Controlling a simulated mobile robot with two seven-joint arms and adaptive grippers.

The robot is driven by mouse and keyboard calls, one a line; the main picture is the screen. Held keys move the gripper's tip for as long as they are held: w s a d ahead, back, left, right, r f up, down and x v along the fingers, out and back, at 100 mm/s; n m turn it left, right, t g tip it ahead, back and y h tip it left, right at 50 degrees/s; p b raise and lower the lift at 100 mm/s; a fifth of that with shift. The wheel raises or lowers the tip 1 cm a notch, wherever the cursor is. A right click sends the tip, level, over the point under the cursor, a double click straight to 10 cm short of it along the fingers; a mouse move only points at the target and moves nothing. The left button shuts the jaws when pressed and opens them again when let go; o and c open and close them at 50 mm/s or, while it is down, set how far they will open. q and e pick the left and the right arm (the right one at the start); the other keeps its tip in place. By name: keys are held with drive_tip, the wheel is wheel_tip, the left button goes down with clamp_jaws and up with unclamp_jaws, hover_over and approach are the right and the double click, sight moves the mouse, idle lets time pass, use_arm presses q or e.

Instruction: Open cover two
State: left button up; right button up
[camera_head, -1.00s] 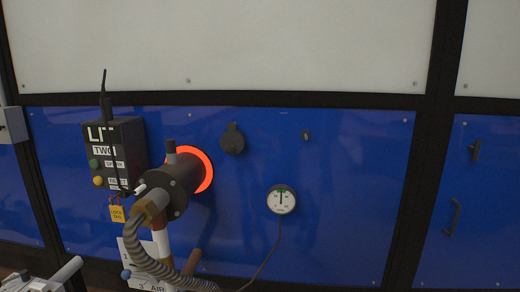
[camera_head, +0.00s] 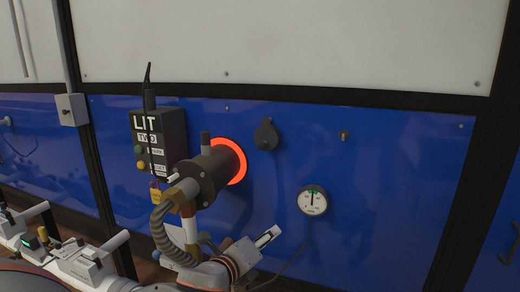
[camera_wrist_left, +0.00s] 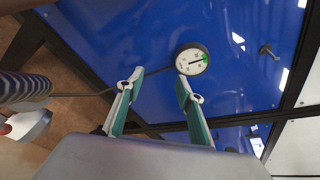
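A small dark round cover (camera_head: 266,134) lies flat against the blue panel, right of the glowing orange ring (camera_head: 236,163); it looks closed, and I read no number on it. A black box (camera_head: 158,140) lettered "LIT TWO" hangs to the left. My left gripper (camera_head: 266,238) is at the bottom centre of the head view, well below the cover and lower left of the gauge. In the left wrist view its two fingers (camera_wrist_left: 158,90) are apart with nothing between them. The cover is not visible there. My right gripper is not in view.
A dark cylinder (camera_head: 205,180) with a ribbed hose (camera_head: 166,235) juts out from the orange ring. A round white gauge (camera_head: 313,200) with a trailing cable is on the panel; it also shows in the wrist view (camera_wrist_left: 192,59). A small fitting (camera_head: 343,135) sits right of the cover.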

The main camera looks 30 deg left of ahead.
use_arm(q)
drive_tip(key=w+a+r+m+t, duration=0.1)
drive_tip(key=w+a+r+m, duration=0.1)
drive_tip(key=r+m, duration=0.3)
drive_tip(key=w+a+r+m+t, duration=0.1)
drive_tip(key=w+a+r+m, duration=0.15)
drive_tip(key=r, duration=0.45)
drive_tip(key=m, duration=0.6)
approach(259, 147)
drive_tip(key=w, duration=0.2)
drive_tip(key=shift+t, duration=0.4)
drive_tip(key=shift+w+a+f+p, duration=0.1)
drive_tip(key=shift+w+p, duration=0.05)
drive_tip(key=shift+w, duration=1.2)
drive_tip(key=shift+w+f+p, duration=0.1)
drive_tip(key=shift+w+f, duration=0.05)
drive_tip(key=shift+w, duration=1.15)
drive_tip(key=shift+w+a+f+p, duration=0.1)
drive_tip(key=shift+w+p, duration=0.05)
drive_tip(key=shift+w, duration=1.2)
clamp_jaws()
